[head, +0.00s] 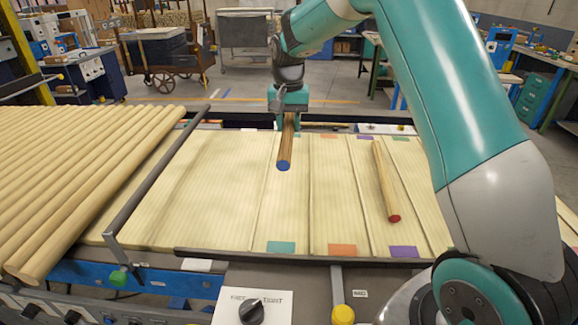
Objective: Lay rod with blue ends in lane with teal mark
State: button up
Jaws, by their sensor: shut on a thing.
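My gripper (288,122) is shut on the rod with blue ends (287,147). The rod points toward me, and its near blue end shows below the jaws; its far end is hidden behind the gripper. In the picture the rod lies over the far part of the lane (284,215) with the teal mark (281,247) at its near end. The rod appears to be above the surface, but the exact gap cannot be told. No rod is seen lying in that lane.
A rod with a red end (386,182) lies in the lane with the purple mark (403,252). The lane with the orange mark (342,250) is empty. A dark rail (154,182) stands at left, beyond it many plain rods (75,165). A dark strip (300,257) edges the near side.

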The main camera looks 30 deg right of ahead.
aim_at(288, 177)
notch_tip(288, 177, down, 14)
jog(key=p, duration=0.3)
jog(key=shift+p, duration=0.3)
jog(key=shift+f, duration=0.2)
jog(key=o, duration=1)
jog(key=shift+r, duration=0.1)
jog(key=shift+r, duration=0.1)
